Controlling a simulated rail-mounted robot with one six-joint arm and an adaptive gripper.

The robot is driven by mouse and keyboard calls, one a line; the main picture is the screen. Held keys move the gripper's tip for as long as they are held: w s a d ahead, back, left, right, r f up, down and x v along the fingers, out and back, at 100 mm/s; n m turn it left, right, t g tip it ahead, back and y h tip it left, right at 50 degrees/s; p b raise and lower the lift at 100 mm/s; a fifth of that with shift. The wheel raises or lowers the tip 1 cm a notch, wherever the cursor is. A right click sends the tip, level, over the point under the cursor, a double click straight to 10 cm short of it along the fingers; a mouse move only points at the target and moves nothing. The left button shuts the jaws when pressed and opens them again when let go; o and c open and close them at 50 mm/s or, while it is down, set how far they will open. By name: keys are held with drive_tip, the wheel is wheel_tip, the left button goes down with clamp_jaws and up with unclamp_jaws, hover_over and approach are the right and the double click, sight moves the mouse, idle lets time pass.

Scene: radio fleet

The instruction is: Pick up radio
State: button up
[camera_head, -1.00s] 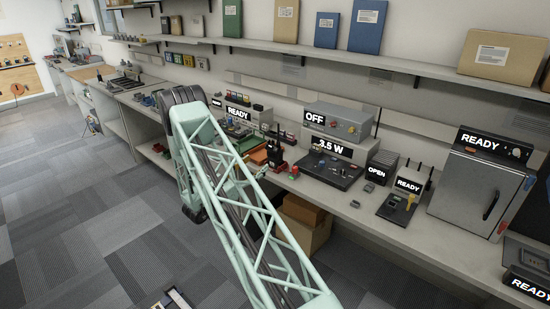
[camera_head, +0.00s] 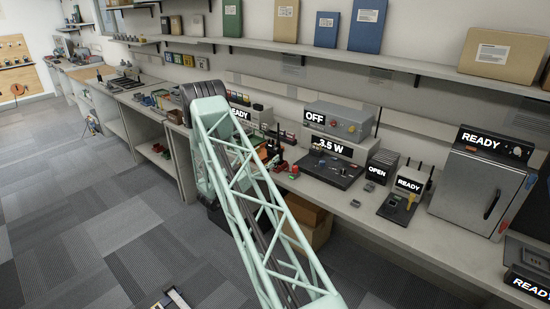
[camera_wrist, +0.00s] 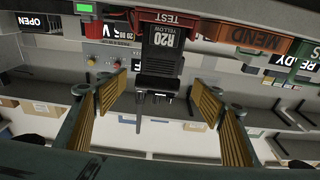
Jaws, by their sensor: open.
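A dark radio (camera_wrist: 163,48) labelled "R20 YELLOW" shows upside down at the upper middle of the wrist view. It is next to a red strip marked "TEST" (camera_wrist: 166,18), and its dark top end points down the picture. My gripper (camera_wrist: 160,98) is open, with ribbed yellow pads to the left and right of the radio's line. No pad visibly touches the radio. In the head view my arm hides the gripper. A small dark item with a red base (camera_head: 275,150) stands on the bench right of my arm; I cannot tell if it is this radio.
An orange "MEND" strip (camera_wrist: 252,38) and a green one (camera_wrist: 300,52) lie right of the radio in the wrist view. A grey box marked "OFF" (camera_head: 338,121) and a "READY" cabinet (camera_head: 478,188) stand on the bench. A shelf (camera_head: 330,58) runs above.

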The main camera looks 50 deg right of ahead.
sight(272, 152)
drive_tip(key=shift+d+r, duration=0.1)
drive_tip(key=shift+d, duration=0.45)
drive_tip(key=shift+s+d+r+b, duration=0.1)
drive_tip(key=shift+s+d+b, duration=0.1)
drive_tip(key=shift+d, duration=0.7)
drive_tip(key=shift+s+d+b, duration=0.2)
drive_tip(key=shift+d, duration=0.7)
drive_tip(key=shift+d+r, duration=0.15)
drive_tip(key=shift+d, duration=0.6)
